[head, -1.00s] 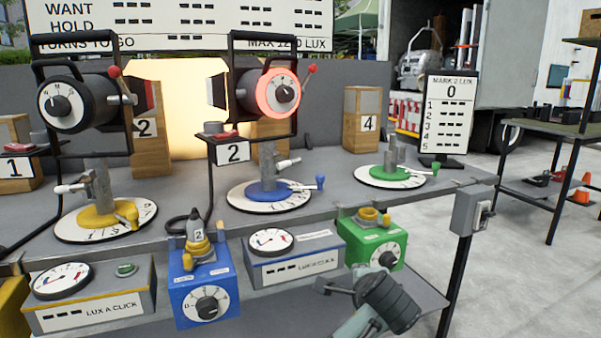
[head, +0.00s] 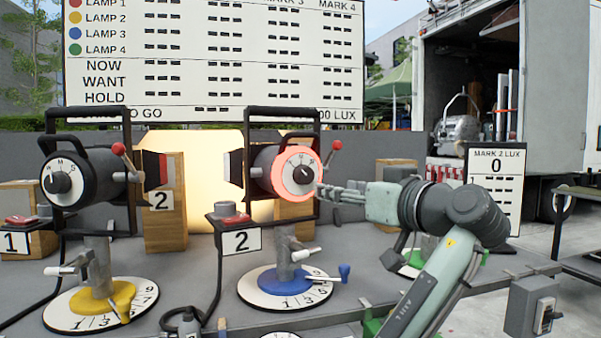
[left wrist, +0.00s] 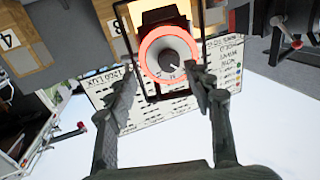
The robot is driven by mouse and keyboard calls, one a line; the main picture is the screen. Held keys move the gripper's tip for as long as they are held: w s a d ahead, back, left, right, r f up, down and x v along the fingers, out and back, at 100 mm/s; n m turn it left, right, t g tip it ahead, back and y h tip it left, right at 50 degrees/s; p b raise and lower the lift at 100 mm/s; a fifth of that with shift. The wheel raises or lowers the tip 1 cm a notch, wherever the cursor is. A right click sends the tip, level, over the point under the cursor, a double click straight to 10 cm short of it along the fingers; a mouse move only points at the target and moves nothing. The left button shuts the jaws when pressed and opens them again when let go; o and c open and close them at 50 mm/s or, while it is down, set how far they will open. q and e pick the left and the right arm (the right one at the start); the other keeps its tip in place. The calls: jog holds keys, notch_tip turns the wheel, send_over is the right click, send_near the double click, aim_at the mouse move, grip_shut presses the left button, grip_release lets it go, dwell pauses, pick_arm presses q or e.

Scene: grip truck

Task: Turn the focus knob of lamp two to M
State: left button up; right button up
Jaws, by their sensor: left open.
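Lamp two (head: 268,165) stands behind the plate marked 2, over a blue turntable. Its white dial is ringed in glowing red, with a dark focus knob (head: 304,175) at the centre. The knob's mark points to the upper right in the head view; the dial letters are too small to read surely. My left gripper (head: 328,190), its arm coming from the lower right, is just in front of the dial. In the left wrist view the knob (left wrist: 171,62) lies beyond and between the spread fingers (left wrist: 160,78), apparently not gripped. My right gripper is out of view.
Another lamp (head: 80,172) stands on the left over a yellow turntable (head: 105,303). A red button (head: 229,218) sits on the plate marked 2. Lamp two's black yoke (head: 250,125) frames it closely. A score board (head: 210,65) stands behind.

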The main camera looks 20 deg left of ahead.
aim_at(307, 174)
pick_arm(q)
jog(key=w+a, duration=0.1)
jog(key=a, duration=0.1)
jog(key=w+a+r+n+p, duration=0.1)
jog(key=a, duration=0.1)
jog(key=w+a+r+n+y, duration=0.1)
jog(key=a, duration=0.1)
jog(key=shift+w+g+p, duration=0.25)
jog(key=shift+g+p, duration=0.05)
jog(key=shift+w+a+f, duration=0.1)
jog(key=shift+w+a, duration=0.35)
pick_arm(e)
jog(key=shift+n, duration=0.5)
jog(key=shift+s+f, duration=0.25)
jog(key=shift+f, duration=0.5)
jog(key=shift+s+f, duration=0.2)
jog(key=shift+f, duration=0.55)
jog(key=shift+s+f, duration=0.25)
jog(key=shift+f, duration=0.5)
pick_arm(q)
jog(key=c, duration=1.2)
